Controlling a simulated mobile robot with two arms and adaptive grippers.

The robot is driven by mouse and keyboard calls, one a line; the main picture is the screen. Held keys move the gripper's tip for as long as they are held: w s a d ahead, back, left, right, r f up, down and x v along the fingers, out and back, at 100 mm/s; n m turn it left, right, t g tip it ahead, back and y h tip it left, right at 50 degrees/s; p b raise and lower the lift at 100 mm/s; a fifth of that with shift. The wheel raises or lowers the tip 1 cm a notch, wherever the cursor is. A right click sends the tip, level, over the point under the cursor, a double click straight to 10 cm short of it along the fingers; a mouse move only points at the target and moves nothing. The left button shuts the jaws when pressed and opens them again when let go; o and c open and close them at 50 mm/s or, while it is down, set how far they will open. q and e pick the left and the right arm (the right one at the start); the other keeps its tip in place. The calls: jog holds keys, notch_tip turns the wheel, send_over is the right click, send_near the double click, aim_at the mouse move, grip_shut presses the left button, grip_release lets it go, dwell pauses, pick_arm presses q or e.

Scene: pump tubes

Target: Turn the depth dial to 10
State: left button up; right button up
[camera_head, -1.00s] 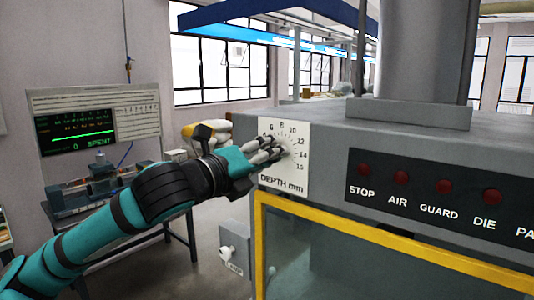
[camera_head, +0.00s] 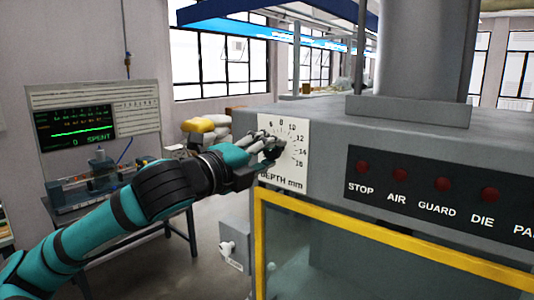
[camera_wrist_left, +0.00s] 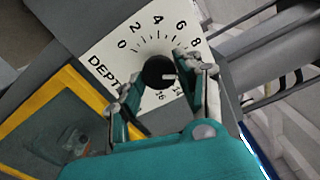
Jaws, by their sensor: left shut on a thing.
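The depth dial is a black round knob (camera_wrist_left: 158,72) on a white scale plate (camera_head: 296,160) marked DEPTH mm, on the grey machine's side. My left gripper (camera_wrist_left: 162,80) has its fingers on both sides of the knob and is shut on it. In the wrist view, the knob's white mark points right, towards the part of the scale between 8 and 14. A finger covers the numerals there, so the exact reading cannot be told. In the head view, the left gripper (camera_head: 270,150) hides part of the plate's left side. My right gripper is not in view.
A black panel (camera_head: 440,195) with red buttons is on the machine's front face, right of the plate. A yellow-framed clear guard (camera_head: 350,240) is below. A bench with a monitor (camera_head: 75,127) stands at the left.

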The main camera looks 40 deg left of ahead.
pick_arm(q)
jog(key=o, duration=1.1)
jog(key=shift+a, duration=0.1)
jog(key=shift+o, duration=0.2)
